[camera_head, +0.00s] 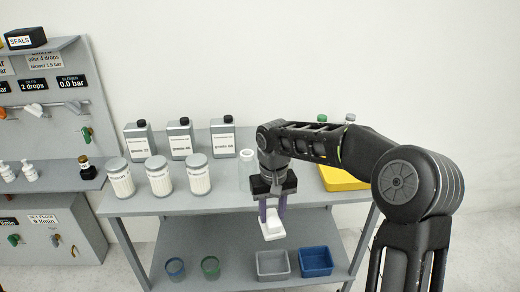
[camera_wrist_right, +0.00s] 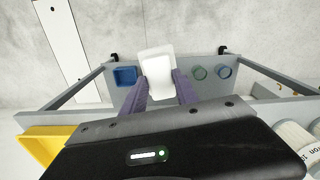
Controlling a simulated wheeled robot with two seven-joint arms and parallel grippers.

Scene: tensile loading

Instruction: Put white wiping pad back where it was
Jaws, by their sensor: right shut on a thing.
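The white wiping pad (camera_head: 272,229) is held between the purple fingers of my right gripper (camera_head: 271,212), in front of the cart's upper shelf edge and above the lower shelf. In the right wrist view the pad (camera_wrist_right: 157,72) sits between the two purple fingertips (camera_wrist_right: 160,88), which are shut on it. The pad touches nothing else that I can see. My left gripper is not in view.
The grey cart's upper shelf (camera_head: 220,199) carries grey bottles (camera_head: 224,137), white-labelled jars (camera_head: 158,175) and a yellow tray (camera_head: 340,178). The lower shelf (camera_head: 233,262) holds a grey bin (camera_head: 272,266), a blue bin (camera_head: 316,262) and two round cups (camera_head: 210,267). A panel (camera_head: 50,130) stands left.

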